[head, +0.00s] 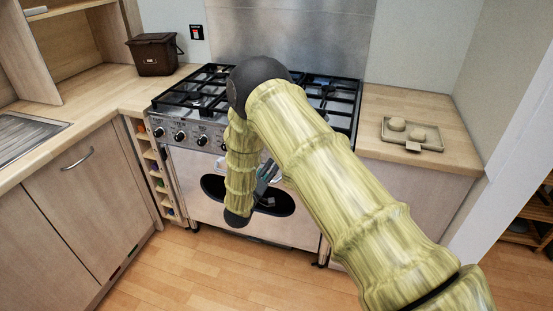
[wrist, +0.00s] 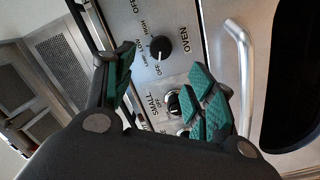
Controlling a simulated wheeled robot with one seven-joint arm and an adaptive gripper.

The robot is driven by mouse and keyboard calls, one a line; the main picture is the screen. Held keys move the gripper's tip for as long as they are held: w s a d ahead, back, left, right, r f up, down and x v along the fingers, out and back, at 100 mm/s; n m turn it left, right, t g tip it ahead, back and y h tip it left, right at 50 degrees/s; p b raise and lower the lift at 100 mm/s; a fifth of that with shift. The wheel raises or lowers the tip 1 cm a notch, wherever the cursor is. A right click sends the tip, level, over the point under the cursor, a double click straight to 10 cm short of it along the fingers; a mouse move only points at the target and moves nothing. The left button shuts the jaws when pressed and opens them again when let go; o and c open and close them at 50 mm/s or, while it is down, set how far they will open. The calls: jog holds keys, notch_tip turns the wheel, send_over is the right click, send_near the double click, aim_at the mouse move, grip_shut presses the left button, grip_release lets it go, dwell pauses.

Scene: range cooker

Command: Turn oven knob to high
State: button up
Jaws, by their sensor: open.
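In the wrist view, the oven knob (wrist: 160,47) is a round black knob on the steel panel, beside the printed word OVEN and a small scale with OFF, LOW and HIGH. Its pale pointer mark seems to face the nearby OFF print, but it is small. My gripper (wrist: 163,85) is open, with its green-padded fingers apart and nothing held. The oven knob shows beyond the gap between the fingertips, and I see no contact. In the head view my gripper (head: 267,172) is in front of the cooker, partly hidden by my arm, which also covers part of the knob row.
Another knob (wrist: 173,104), marked SMALL, lies close to the right finger. A metal handle (wrist: 243,70) runs beside the panel. The range cooker (head: 185,165) has several more knobs at left. Counters flank it; a tray (head: 428,146) sits on the right one. Floor at front left is clear.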

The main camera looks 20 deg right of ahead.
jog(key=p+x, duration=0.1)
jog(key=x, duration=0.8)
jog(key=shift+s, duration=0.1)
jog(key=c, duration=1)
